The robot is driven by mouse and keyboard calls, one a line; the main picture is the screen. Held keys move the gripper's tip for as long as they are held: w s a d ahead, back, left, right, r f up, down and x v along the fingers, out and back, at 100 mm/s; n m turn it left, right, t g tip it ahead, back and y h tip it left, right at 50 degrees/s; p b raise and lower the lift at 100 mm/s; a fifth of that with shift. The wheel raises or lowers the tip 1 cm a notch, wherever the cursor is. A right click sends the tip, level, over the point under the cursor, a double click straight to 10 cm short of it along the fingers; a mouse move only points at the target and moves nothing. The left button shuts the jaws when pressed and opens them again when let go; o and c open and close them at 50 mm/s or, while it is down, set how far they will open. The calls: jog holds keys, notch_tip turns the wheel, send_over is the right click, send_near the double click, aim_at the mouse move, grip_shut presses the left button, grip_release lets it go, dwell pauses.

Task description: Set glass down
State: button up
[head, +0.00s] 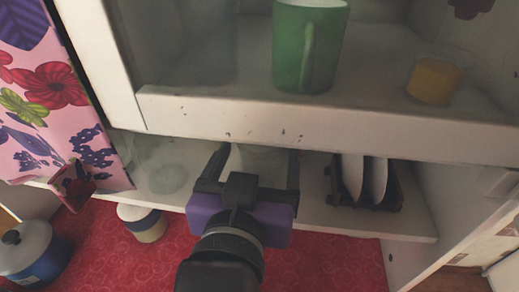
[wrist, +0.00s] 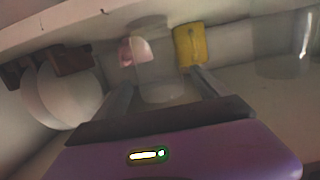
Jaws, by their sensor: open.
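A clear glass (wrist: 158,82) is between the two fingers of my gripper in the wrist view. It is faint and see-through. In the head view my gripper (head: 258,153) reaches into the lower shelf space of the white cabinet, under the upper shelf's front edge. Its fingers are spread on either side of the glass, and my gripper (wrist: 165,85) is open. The glass's base is hidden by my gripper in the head view, so I cannot tell exactly how it meets the lower shelf (head: 315,217).
Another clear glass (head: 165,165) stands left on the lower shelf. A dark rack with white plates (head: 352,178) stands to the right. Yellow (wrist: 190,45) and pink (wrist: 133,50) items are near the held-between glass. A green mug (head: 292,50) is above. A jar (head: 143,223) is on the red counter.

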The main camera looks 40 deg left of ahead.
jog(key=p+v, duration=0.7)
jog(key=v, duration=0.2)
jog(key=shift+s+d, duration=0.1)
dwell(0.3)
jog(key=w+d+f+h, duration=0.2)
jog(key=d+f, duration=1.3)
jog(key=d, duration=0.4)
jog(key=s+d+f+m+t+h, duration=0.1)
jog(key=s+d+m+h, duration=0.5)
jog(key=s+d, duration=0.9)
jog(key=d, duration=0.2)
jog(key=shift+d+f, duration=0.3)
